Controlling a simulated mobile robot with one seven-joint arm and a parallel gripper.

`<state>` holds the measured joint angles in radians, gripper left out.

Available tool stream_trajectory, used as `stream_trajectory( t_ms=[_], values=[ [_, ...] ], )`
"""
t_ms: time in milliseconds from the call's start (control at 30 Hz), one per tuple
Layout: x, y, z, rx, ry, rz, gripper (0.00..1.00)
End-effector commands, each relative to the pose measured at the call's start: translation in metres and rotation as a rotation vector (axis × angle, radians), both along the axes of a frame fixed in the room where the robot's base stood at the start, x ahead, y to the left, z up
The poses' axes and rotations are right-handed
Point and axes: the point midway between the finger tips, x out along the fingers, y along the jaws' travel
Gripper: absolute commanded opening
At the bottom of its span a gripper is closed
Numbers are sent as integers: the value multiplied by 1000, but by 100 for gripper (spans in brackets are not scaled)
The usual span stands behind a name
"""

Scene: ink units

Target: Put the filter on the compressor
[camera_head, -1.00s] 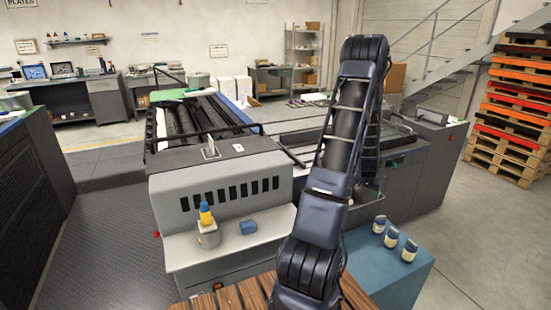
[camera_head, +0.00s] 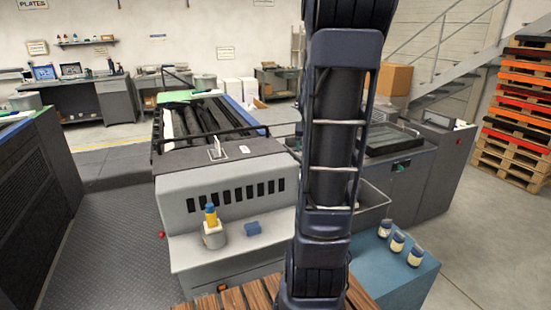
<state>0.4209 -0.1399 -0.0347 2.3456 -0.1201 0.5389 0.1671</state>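A small grey-white cylinder-like unit (camera_head: 214,239) stands on the pale front ledge of the grey machine. A yellow piece with a blue top (camera_head: 210,215) stands upright on it. A small blue block (camera_head: 253,228) lies on the same ledge to its right. Three pale jars with dark bands (camera_head: 398,242) stand on a blue-topped cabinet at right. I cannot tell for certain which of these is the filter or the compressor. My arm rises through the middle of the view and leaves it at the top. My gripper is not in view.
The grey machine (camera_head: 228,200) with dark rollers (camera_head: 195,120) fills the middle left. The blue cabinet (camera_head: 385,270) is at front right, next to wooden slats (camera_head: 245,299). Stacked pallets (camera_head: 520,110) stand far right. My arm hides part of the machine behind it.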

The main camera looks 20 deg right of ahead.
Motion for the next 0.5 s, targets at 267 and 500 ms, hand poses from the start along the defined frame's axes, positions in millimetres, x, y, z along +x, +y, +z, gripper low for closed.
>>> stream_trajectory(
  t_ms=[267,500],
  values=[
    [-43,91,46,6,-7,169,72],
    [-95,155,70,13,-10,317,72]
  ],
)
